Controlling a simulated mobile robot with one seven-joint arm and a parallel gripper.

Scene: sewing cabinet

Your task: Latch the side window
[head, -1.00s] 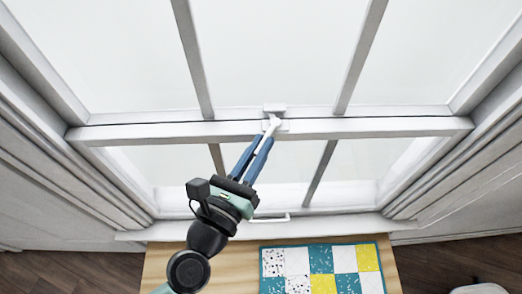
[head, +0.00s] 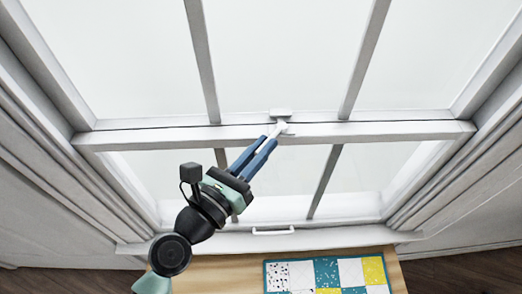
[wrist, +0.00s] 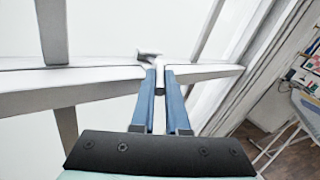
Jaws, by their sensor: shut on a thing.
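The side window (head: 380,132) is a white sash window with a horizontal meeting rail. A small white latch (head: 281,127) sits at the middle of that rail. My gripper (head: 272,138) reaches up to it from the lower left, its two blue fingers shut on the latch lever. In the wrist view, the latch (wrist: 150,56) shows just beyond the fingertips (wrist: 160,68), and a pale part of it lies between them. The exact contact is partly hidden by the fingers. A white keeper piece stands just behind the lever on the rail.
A white handle (head: 273,232) is on the lower sash's bottom rail. Below stands a wooden table (head: 215,275) with a teal, white and yellow patchwork (head: 327,274). White panelled frames flank the window. In the wrist view, a shelf or table with colourful items is at the far right.

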